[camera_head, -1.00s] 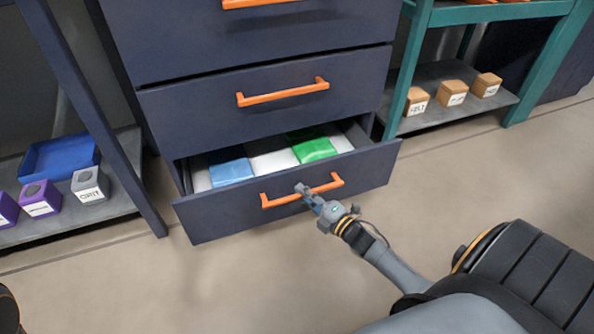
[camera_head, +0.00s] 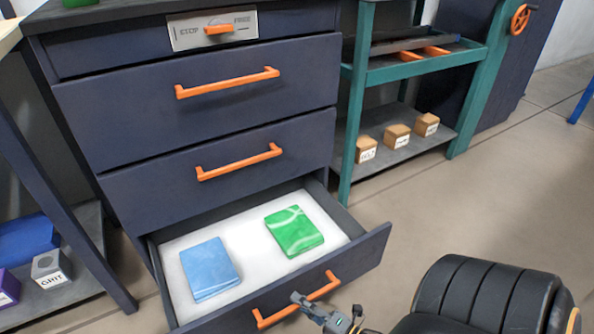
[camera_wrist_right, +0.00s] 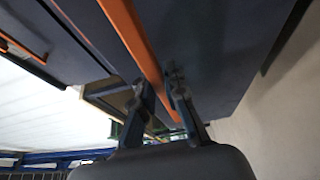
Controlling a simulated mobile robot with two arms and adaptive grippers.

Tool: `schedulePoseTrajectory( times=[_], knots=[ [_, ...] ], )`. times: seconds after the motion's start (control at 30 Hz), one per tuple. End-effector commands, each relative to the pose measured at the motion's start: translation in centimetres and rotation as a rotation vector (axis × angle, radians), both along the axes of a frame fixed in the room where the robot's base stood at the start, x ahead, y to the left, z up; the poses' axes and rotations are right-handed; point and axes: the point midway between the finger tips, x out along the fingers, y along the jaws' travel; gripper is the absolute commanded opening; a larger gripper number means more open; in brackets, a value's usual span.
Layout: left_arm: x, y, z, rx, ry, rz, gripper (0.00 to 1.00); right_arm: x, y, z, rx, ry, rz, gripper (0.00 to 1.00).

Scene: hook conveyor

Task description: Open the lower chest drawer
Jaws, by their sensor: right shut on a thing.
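The lower chest drawer (camera_head: 362,256) is pulled well out of the dark blue chest (camera_head: 85,135). Its white interior shows, with a blue box (camera_head: 209,268) at the left and a green box (camera_head: 293,231) at the right. My right gripper (camera_head: 311,298) is at the drawer's orange handle (camera_head: 275,317), near the handle's middle. In the right wrist view, its fingers (camera_wrist_right: 160,98) are closed around the orange bar (camera_wrist_right: 133,38). My left gripper does not show.
The two drawers above are shut, with orange handles (camera_head: 240,161). A panel marked STOP and FREE (camera_head: 213,30) is at the top. A teal rack (camera_head: 352,125) with several wooden blocks (camera_head: 397,136) stands right. Grey shelving (camera_head: 75,290) is at left.

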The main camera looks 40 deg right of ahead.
Motion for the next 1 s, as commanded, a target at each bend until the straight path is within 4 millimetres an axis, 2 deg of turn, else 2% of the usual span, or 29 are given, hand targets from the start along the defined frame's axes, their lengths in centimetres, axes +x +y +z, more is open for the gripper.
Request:
schedulePoseTrajectory(
  times=[0.33,0.37,0.43,0.47,0.8,0.87,1.0],
  knots=[
    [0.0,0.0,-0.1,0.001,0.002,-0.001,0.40,-0.1,0.1,-0.1,0.000,0.001,0.001,0.00],
    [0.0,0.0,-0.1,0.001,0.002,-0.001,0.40,-0.1,0.1,-0.1,0.000,0.001,0.001,0.18],
    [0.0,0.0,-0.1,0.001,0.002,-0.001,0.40,-0.1,0.0,-0.1,0.000,0.001,0.001,0.32],
    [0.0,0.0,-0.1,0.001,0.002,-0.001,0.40,-0.1,0.0,-0.1,0.000,0.001,0.001,0.36],
    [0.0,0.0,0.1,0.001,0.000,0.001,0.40,-0.3,0.0,-0.1,0.000,0.001,0.000,0.36],
    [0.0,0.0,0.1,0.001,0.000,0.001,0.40,-0.9,-0.1,-0.1,0.000,0.001,0.000,0.36],
    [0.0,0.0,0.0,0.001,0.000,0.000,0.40,-3.2,-0.5,-0.1,0.000,0.005,0.000,0.36]
  ],
)
